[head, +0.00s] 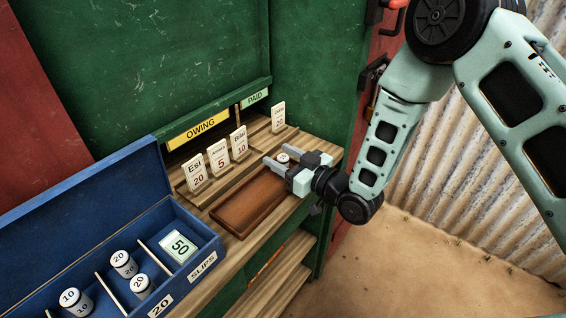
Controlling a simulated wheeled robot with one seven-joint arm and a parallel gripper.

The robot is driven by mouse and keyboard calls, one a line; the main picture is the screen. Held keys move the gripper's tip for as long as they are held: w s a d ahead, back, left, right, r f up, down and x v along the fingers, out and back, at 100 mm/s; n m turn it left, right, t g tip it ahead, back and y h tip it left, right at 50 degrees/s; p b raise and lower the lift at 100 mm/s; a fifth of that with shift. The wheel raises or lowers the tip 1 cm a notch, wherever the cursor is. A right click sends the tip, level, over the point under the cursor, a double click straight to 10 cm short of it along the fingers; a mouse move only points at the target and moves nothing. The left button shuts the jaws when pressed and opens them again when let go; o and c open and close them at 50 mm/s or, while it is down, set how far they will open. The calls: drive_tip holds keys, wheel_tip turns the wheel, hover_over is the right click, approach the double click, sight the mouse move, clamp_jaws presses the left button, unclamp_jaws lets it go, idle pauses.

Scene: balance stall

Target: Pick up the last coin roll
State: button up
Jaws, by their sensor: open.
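A white coin roll (283,158) shows its round top between the two fingers of my gripper (273,154), at the far right end of the brown wooden tray (232,221). My gripper is open, with its fingers on either side of the roll. I cannot tell whether either finger touches it, and its lower part is hidden. Other white coin rolls lie in the open blue box (205,233) at the lower left: two marked 20 (123,263) and (141,285), and some marked 10 (73,299).
Name cards stand on a wooden rack behind the tray: Esi 20 (195,171), a 5 card (218,158) and a 10 card (239,143) below the OWING sign (198,131). Another card (278,117) stands near the PAID sign (254,98). A green slip marked 50 (179,247) lies in the box.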

clamp_jaws()
